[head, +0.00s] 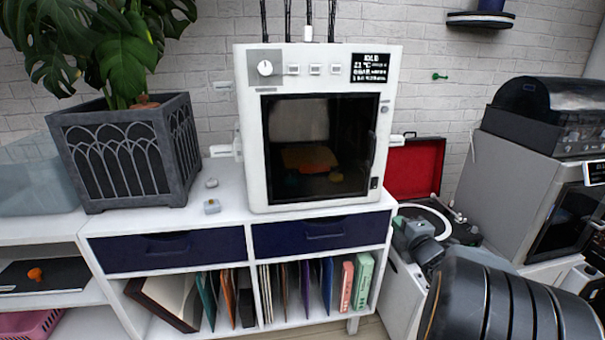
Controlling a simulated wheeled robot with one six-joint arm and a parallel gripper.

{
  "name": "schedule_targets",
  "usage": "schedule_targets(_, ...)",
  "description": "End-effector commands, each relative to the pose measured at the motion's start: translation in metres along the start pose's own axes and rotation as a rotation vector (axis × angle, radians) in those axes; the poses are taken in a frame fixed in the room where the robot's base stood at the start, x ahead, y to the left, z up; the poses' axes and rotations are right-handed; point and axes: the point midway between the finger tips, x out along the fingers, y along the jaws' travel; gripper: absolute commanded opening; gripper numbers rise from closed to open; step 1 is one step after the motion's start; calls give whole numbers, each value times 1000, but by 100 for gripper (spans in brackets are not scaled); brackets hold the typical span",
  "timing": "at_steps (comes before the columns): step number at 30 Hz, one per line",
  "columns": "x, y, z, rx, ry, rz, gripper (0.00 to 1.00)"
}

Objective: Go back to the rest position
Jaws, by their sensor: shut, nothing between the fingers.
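I do not make out my gripper or its fingertips in the head view. A large black ribbed body (512,305) fills the lower right corner, close to the camera; I cannot tell for sure whether it is part of my arm. No object of the task itself shows.
A white enclosed printer (222,110) with a dark window stands on a white cabinet (235,205) with navy drawers. A dark planter (120,155) stands left of it. At right are an open red case (412,168), a grey-green device (415,238) and a grey machine (515,190).

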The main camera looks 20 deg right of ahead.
Motion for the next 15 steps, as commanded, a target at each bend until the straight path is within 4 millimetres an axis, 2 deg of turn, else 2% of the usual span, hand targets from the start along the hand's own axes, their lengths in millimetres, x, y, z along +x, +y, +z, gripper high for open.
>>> schedule_targets(4, 2, 13, -4, 29, -20, -16, 0)
schedule_targets(8, 4, 49, -19, 158, -103, -84, 0)
schedule_targets(11, 0, 83, -40, 341, -208, -170, 0)
schedule_targets(15, -23, 119, -82, 650, -367, -330, 0)
